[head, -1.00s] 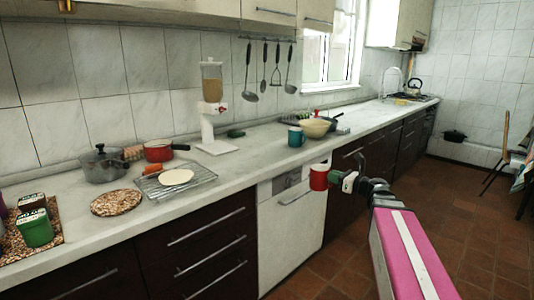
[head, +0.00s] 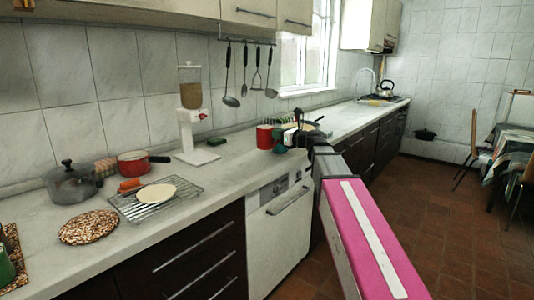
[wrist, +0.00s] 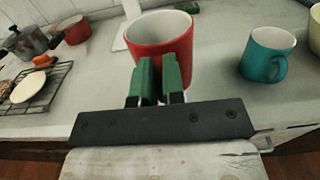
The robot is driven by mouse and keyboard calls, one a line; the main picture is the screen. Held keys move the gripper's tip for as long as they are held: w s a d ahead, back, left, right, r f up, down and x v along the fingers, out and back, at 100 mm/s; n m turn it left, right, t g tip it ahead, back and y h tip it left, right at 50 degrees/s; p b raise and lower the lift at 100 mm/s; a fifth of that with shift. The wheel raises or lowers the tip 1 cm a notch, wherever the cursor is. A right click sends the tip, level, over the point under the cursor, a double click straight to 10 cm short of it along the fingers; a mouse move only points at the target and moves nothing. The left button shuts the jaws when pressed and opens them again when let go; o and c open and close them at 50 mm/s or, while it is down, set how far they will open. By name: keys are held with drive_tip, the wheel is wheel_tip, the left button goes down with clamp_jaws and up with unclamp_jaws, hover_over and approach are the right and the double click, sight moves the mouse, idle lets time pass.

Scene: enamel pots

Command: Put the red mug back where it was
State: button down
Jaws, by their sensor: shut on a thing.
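The red mug (head: 265,137) is upright over the counter in the head view, right of the white dispenser. In the wrist view the red mug (wrist: 160,38) shows its pale inside, and my gripper (wrist: 159,75) is shut on its near side with both green fingers. My gripper (head: 281,141) also shows in the head view, at the mug's right. The mug's base is hidden, so I cannot tell whether it touches the counter (wrist: 218,85).
A teal mug (wrist: 268,54) stands right of the red mug in the wrist view. The white dispenser (head: 193,115), red saucepan (head: 133,163), grey pot (head: 73,184) and wire rack (head: 187,203) stand to the left. Counter between dispenser and red mug is mostly clear.

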drive_tip(key=shift+w+a+f, duration=0.45)
drive_tip(key=shift+w+f, duration=0.85)
drive_tip(key=shift+f, duration=0.2)
drive_tip(key=shift+w+a+f, duration=0.5)
drive_tip(key=shift+w+f, duration=0.75)
drive_tip(key=shift+f, duration=0.25)
drive_tip(key=shift+w+a+f, duration=0.45)
drive_tip(key=shift+w+f, duration=0.85)
drive_tip(key=shift+f, duration=0.2)
drive_tip(key=c, duration=1.2)
unclamp_jaws()
drive_tip(key=shift+f, duration=0.1)
